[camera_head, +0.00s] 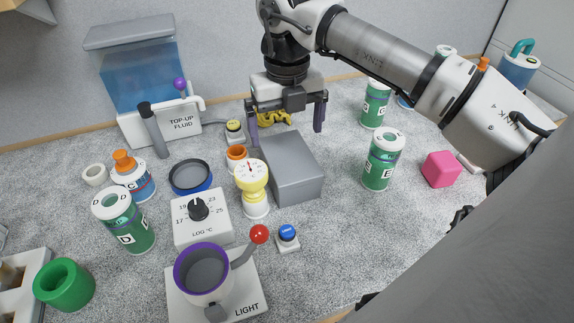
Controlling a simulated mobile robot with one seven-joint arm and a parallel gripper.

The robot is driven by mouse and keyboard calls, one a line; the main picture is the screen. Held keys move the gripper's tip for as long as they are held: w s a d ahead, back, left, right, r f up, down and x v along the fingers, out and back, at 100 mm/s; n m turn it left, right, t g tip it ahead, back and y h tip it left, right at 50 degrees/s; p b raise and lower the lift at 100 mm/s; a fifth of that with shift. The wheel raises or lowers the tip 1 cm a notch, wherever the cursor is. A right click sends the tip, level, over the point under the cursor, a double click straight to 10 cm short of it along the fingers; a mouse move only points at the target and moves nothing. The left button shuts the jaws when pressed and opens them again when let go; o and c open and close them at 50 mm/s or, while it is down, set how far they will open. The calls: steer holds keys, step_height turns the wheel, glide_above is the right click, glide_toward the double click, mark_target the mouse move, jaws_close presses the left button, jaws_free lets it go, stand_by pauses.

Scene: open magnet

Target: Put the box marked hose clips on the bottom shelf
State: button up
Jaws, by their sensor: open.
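No lettering shows on the box's visible faces. I cannot see any box marked hose clips, and no bottom shelf can be made out in this view.
Near the grey box stand a yellow dial gauge (253,185), a blue button (288,237) and a green canister (382,162). A pink cube (441,169) lies right. A LOG °C box (202,218) and fluid tank (143,80) stand left. The front-right counter (350,235) is clear.

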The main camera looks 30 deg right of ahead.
mark_target(288, 154)
step_height(288, 154, down, 5)
steer(key=shift+r+p, duration=0.1)
steer(key=shift+p, duration=0.2)
steer(key=shift+d+f+p, duration=0.15)
steer(key=shift+f+p, duration=0.9)
steer(key=shift+f, duration=1.65)
steer(key=c, duration=1.1)
steer(key=shift+r+p, duration=4.1)
steer(key=shift+r, duration=5.95)
